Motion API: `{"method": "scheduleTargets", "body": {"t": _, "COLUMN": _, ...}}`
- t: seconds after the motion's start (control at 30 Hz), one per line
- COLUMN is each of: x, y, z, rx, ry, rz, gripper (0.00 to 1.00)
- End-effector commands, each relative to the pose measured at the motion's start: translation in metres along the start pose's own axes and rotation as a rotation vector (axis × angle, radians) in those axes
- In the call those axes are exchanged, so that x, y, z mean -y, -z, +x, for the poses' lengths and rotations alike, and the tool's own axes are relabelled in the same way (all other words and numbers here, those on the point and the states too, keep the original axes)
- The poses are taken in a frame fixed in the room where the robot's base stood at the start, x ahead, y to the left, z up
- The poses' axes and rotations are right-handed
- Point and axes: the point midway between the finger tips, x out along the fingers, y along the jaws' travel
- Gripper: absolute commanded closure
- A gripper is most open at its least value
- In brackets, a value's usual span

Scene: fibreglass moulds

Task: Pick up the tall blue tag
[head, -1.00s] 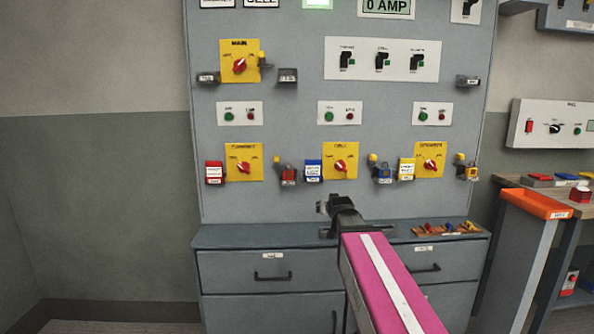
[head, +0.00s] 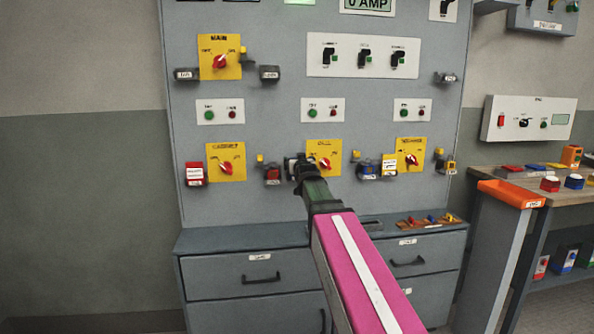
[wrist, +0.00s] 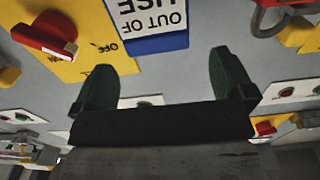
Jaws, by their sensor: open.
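The tall blue tag shows in the wrist view (wrist: 150,22) at the top edge, white with upside-down "OUT OF USE" lettering and a blue band. It hangs against the grey panel beside a yellow plate with a red knob. My gripper (wrist: 163,72) is open, with its two dark green fingers to either side below the tag and nothing between them. In the head view, my gripper (head: 298,168) is at the panel, left of the middle yellow switch plate (head: 324,157), and hides the tag there.
Padlocks on small holders, such as a red one (head: 272,175), stick out between the switches. A grey drawer cabinet (head: 215,272) stands below; a workbench is at right.

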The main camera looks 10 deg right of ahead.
Motion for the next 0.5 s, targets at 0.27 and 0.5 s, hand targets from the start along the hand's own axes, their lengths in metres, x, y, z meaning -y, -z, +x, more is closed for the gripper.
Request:
{"method": "scheduleTargets", "body": {"t": 0.27, "x": -0.003, "y": 0.002, "z": 0.035, "rx": 0.0, "ry": 0.0, "rz": 0.0, "gripper": 0.0}}
{"method": "scheduleTargets", "body": {"t": 0.5, "x": -0.003, "y": 0.002, "z": 0.05, "rx": 0.0, "ry": 0.0, "rz": 0.0, "gripper": 0.0}}
